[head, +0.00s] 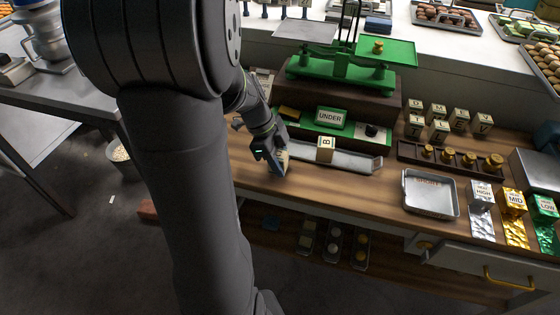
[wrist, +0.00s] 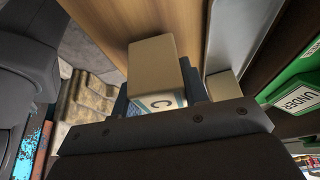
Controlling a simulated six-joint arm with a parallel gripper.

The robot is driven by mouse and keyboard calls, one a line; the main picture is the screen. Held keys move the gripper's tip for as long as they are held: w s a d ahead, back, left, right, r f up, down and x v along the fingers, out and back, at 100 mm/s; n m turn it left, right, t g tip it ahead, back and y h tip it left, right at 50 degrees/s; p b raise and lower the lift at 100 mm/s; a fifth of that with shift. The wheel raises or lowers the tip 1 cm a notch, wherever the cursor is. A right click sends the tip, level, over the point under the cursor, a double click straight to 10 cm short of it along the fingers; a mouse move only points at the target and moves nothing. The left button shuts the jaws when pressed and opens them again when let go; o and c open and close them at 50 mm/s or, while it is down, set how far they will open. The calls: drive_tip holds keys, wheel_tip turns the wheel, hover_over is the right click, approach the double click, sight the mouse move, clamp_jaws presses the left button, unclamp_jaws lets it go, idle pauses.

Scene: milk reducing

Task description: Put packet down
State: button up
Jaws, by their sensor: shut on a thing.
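A beige packet labelled C (wrist: 153,68) is held between the jaws of my gripper (head: 275,162). In the wrist view it fills the space between the two fingers. In the head view only a small part of the packet (head: 284,158) shows beside the jaws. The gripper is near the front edge of the wooden counter, left of a long grey tray (head: 352,163). A packet labelled B (head: 326,149) stands on that tray; a pale block in the wrist view (wrist: 222,85) is probably the same one. I cannot tell whether the held packet touches the counter.
A green balance scale (head: 345,66) and an UNDER sign (head: 331,117) stand behind the tray. Several lettered packets (head: 438,130), brass weights (head: 460,156) and a SHORT tray (head: 430,195) are to the right. Bare counter (head: 335,190) lies in front of the long tray.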

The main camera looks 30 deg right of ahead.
drive_tip(key=shift+f, duration=0.5)
drive_tip(key=shift+f, duration=0.15)
drive_tip(key=o, duration=1.1)
drive_tip(key=v, duration=1.2)
